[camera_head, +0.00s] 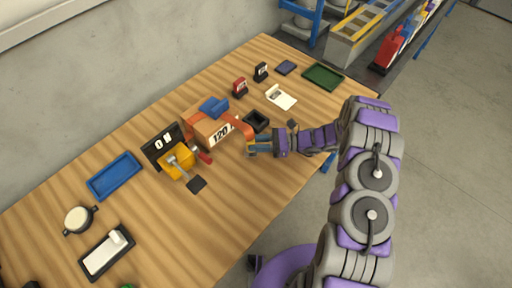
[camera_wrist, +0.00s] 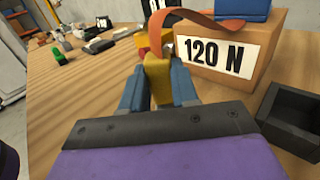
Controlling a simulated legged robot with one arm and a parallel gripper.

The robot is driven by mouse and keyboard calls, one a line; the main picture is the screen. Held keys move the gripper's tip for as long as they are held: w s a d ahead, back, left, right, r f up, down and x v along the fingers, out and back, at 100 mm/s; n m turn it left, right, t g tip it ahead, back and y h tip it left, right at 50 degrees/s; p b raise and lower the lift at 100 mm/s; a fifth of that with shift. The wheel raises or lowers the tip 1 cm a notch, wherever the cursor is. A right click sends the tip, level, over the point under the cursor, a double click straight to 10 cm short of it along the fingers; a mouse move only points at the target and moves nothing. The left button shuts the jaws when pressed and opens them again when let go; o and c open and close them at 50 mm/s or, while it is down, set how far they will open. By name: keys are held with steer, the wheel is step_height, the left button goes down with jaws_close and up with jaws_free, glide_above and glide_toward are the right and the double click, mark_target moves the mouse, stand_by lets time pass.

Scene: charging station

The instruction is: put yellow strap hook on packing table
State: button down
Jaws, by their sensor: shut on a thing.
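The yellow strap hook (camera_wrist: 157,78) is between the blue fingers of my gripper (camera_wrist: 160,88) in the wrist view. My gripper (camera_head: 255,147) is shut on it, just right of the box front in the head view. An orange strap (camera_wrist: 200,17) runs from near the hook to a brown box (camera_wrist: 258,62) marked 120 N. The box (camera_head: 211,133) has a blue block on top (camera_head: 213,107). The wooden packing table (camera_head: 140,228) lies under all of these. I cannot tell whether the hook touches the tabletop.
A yellow lever device (camera_head: 178,162) stands by a black ON sign (camera_head: 162,146), left of the box. A small black open tray (camera_head: 256,121) is close to my gripper. A blue tray (camera_head: 115,176) lies further left. The table's front centre is bare.

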steer(key=shift+w, duration=0.25)
steer(key=shift+w+a+f, duration=0.1)
steer(key=shift+w+f, duration=0.05)
steer(key=shift+f, duration=0.1)
step_height(320, 180, down, 3)
steer(key=shift+f+b, duration=0.1)
steer(key=shift+b, duration=0.6)
steer(key=c, duration=0.8)
jaws_free()
steer(key=shift+c, duration=0.2)
steer(key=d+p, duration=0.1)
steer(key=d, duration=0.3)
steer(key=w+d, duration=0.1)
steer(key=d, duration=0.3)
steer(key=d+p, duration=0.1)
steer(key=d, duration=0.3)
steer(key=shift+w+p, duration=0.15)
steer(key=shift+p, duration=0.15)
